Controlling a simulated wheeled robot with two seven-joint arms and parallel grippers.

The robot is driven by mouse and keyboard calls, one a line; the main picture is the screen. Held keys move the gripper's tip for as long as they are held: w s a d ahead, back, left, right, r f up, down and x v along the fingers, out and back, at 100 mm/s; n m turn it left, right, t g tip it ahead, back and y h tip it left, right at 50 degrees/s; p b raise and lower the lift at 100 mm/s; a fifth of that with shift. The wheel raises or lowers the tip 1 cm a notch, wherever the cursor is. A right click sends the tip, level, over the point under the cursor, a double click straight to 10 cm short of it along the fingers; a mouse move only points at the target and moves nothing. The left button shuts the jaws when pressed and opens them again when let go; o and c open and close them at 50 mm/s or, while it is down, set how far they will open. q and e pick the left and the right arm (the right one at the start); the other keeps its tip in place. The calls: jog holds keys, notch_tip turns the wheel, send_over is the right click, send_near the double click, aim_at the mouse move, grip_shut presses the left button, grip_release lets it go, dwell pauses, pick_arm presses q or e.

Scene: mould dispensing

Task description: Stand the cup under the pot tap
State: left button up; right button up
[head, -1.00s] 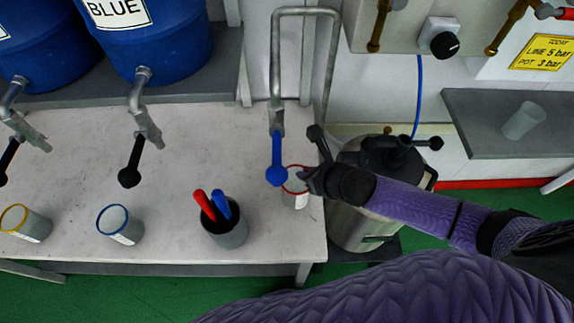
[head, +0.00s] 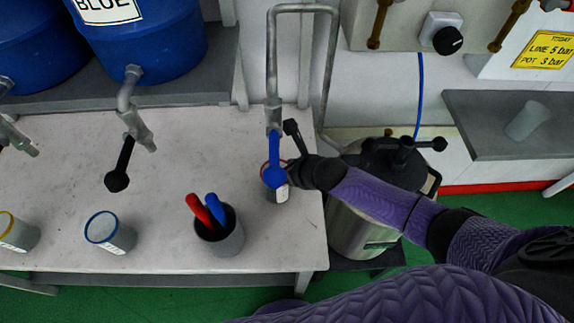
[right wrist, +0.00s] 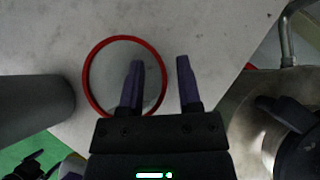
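The cup, grey with a red rim and a white label, stands on the white bench (head: 160,200) near its right end. It shows in the head view (head: 284,193) and in the right wrist view (right wrist: 150,82). The pot tap with its blue handle (head: 275,158) is above it and hides part of it. My right gripper (head: 292,172) is at the cup's right side. In the wrist view its fingers (right wrist: 162,82) are apart, with the red rim between them; one overlaps the cup's mouth, and I cannot tell whether it is inside.
A grey holder (head: 225,238) with red and blue pens stands left of the cup. A blue-rimmed cup (head: 108,230) and a yellow-rimmed cup (head: 18,232) stand farther left. A steel pot (head: 362,222) is right of the bench. Another tap (head: 125,150) hangs at left.

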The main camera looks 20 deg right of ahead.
jog(key=shift+r, duration=0.25)
jog(key=p+v, duration=0.6)
jog(key=v, duration=0.5)
jog(key=s+d+f+m+g+h, duration=0.1)
jog(key=s+d+f+m+h, duration=0.15)
jog(key=f+m, duration=0.55)
jog(key=s+d+f+m+g+h, duration=0.1)
jog(key=s+d+f+m, duration=0.3)
jog(key=m, duration=0.6)
jog(key=s+a+f+m+g, duration=0.2)
jog(key=s+f+m, duration=0.4)
jog(key=s+m, duration=0.4)
jog(key=s+a+f+m+g, duration=0.2)
jog(key=s+f+m, duration=0.4)
jog(key=s, duration=0.8)
jog(key=m+g, duration=0.1)
jog(key=m, duration=0.2)
jog(key=shift+s+m, duration=0.4)
